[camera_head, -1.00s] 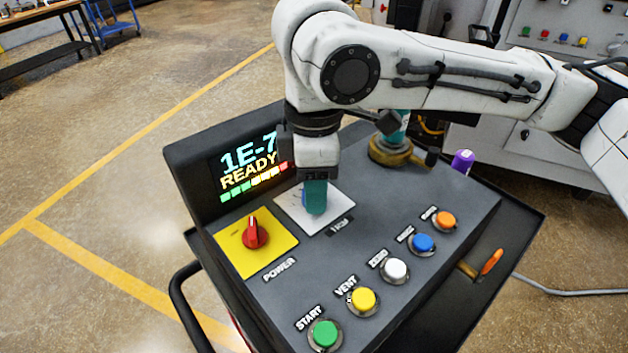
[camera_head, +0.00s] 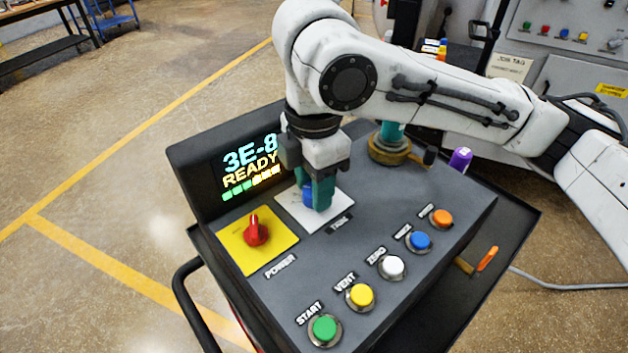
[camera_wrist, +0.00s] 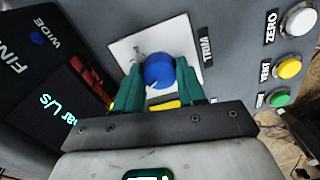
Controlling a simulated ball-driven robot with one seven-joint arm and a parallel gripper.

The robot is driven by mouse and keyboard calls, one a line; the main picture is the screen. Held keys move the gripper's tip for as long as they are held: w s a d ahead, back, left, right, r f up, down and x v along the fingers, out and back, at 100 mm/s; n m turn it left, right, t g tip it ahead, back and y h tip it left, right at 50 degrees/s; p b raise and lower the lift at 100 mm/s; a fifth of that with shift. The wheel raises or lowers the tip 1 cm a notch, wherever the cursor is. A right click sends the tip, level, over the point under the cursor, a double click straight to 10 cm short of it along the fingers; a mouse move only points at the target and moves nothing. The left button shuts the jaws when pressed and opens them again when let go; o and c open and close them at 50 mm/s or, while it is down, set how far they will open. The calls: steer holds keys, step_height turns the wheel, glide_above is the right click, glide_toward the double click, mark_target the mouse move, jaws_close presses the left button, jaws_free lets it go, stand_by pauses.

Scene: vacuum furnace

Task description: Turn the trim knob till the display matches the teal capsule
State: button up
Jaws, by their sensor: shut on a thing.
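The trim knob (camera_wrist: 159,71) is blue and sits on a white plate (camera_wrist: 122,50) beside the TRIM label. My gripper (camera_wrist: 162,82) has teal fingers, shut on the knob from both sides. In the head view my gripper (camera_head: 318,195) points down over the plate, and a little of the blue knob (camera_head: 308,194) shows by the fingers. The display (camera_head: 250,166) reads 3E-8 READY above a row of coloured bars, its right edge partly hidden by my gripper. A teal capsule (camera_head: 392,131) stands in a brass fitting, its upper part hidden behind my arm; no writing on it is legible.
A red power knob (camera_head: 256,232) on a yellow plate is left of the trim knob. Green, yellow, white, blue and orange buttons line the panel's right side. A purple-capped item (camera_head: 461,159) stands at the back right edge. An orange lever (camera_head: 487,259) is at the right side.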

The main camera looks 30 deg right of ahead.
steer(key=o, duration=1.1)
steer(key=shift+c, duration=0.2)
step_height(320, 180, up, 11)
steer(key=shift+b, duration=0.3)
steer(key=shift+f, duration=0.1)
